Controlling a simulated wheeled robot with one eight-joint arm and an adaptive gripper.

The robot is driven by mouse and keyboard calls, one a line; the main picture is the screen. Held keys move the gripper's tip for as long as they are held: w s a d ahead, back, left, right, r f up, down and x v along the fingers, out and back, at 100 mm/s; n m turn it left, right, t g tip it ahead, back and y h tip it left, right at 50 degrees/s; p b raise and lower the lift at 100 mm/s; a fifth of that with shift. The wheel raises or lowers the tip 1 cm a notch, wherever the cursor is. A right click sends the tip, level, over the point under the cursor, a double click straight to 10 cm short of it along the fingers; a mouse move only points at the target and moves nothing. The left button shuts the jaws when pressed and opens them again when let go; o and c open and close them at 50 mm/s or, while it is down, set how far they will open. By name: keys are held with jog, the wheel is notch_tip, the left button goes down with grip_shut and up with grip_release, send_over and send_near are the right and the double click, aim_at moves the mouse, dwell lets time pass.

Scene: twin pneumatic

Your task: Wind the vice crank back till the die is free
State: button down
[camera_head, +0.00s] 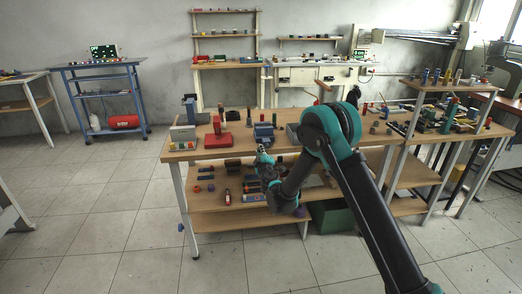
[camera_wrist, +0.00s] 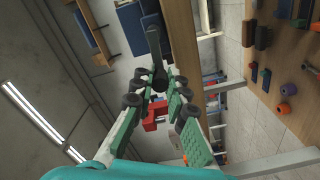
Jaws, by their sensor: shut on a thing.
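The blue vice (camera_head: 264,132) stands at the front edge of the workbench (camera_head: 222,151). A blue part, apparently of the vice, shows at the top of the wrist view (camera_wrist: 131,30). My gripper (camera_head: 263,153) is just in front of the vice, below bench-top level. In the wrist view my gripper (camera_wrist: 158,80) is shut on a dark, rounded bar, which looks like the crank handle (camera_wrist: 156,45). The crank's turn angle cannot be read. The die cannot be made out in either view, so whether the jaws grip it is not visible.
A red press-like tool (camera_head: 218,133) and a grey box (camera_head: 183,138) stand left of the vice. The lower shelf (camera_head: 212,221) carries several small coloured parts. A green bin (camera_head: 332,215) sits beneath.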

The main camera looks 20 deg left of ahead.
jog(key=shift+w+d+f+n, duration=0.15)
jog(key=shift+f+n, duration=0.45)
jog(key=shift+n, duration=1.15)
jog(key=shift+d+f+n, duration=0.25)
jog(key=shift+f+n, duration=0.4)
jog(key=shift+n, duration=1.15)
jog(key=shift+w+d+f+n, duration=0.15)
jog(key=shift+f+n, duration=0.45)
jog(key=shift+n, duration=1.15)
jog(key=c, duration=1.5)
grip_release()
jog(key=shift+d, duration=0.1)
jog(key=v, duration=0.7)
jog(key=shift+s+d, duration=0.15)
jog(key=shift+s, duration=0.05)
